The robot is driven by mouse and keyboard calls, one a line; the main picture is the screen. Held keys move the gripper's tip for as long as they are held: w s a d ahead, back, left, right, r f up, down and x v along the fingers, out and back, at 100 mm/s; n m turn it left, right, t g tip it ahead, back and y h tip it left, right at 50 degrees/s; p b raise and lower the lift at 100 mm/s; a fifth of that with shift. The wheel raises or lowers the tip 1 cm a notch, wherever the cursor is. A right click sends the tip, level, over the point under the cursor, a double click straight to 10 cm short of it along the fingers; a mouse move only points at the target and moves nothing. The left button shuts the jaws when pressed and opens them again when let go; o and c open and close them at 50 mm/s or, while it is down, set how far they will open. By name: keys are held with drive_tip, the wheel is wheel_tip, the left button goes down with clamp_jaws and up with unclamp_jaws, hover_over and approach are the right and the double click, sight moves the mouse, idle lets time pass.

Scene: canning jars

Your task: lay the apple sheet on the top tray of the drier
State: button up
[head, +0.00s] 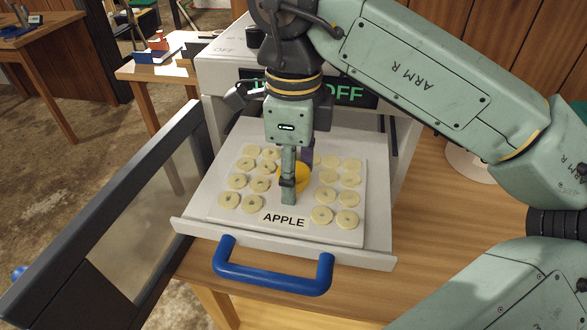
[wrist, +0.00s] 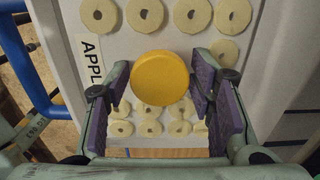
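The apple sheet (head: 337,232) is a flat white board with rings of apple and an "APPLE" label. It lies level in the pulled-out tray (head: 381,256) of the drier, which has a blue handle. A round yellow knob (head: 301,180) stands at the sheet's middle; it also shows in the wrist view (wrist: 160,77). My gripper (head: 294,182) points straight down over the sheet, its fingers on either side of the knob. In the wrist view its purple pads (wrist: 161,82) stand apart, close beside the knob, with no clear squeeze. The front finger hides part of the knob in the head view.
The drier's dark-framed door (head: 118,215) stands open at the left of the tray. The drier body (head: 222,75) with a green "OFF" display is behind. The wooden table (head: 450,240) is bare at the right. A side table (head: 170,68) stands at the back left.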

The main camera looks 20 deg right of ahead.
drive_tip(key=shift+o, duration=0.8)
drive_tip(key=shift+r+p, duration=0.35)
wheel_tip(320, 180, up, 12)
drive_tip(key=p, duration=0.4)
drive_tip(key=shift+f+p, duration=0.2)
drive_tip(key=shift+p, duration=0.2)
drive_tip(key=shift+c, duration=0.2)
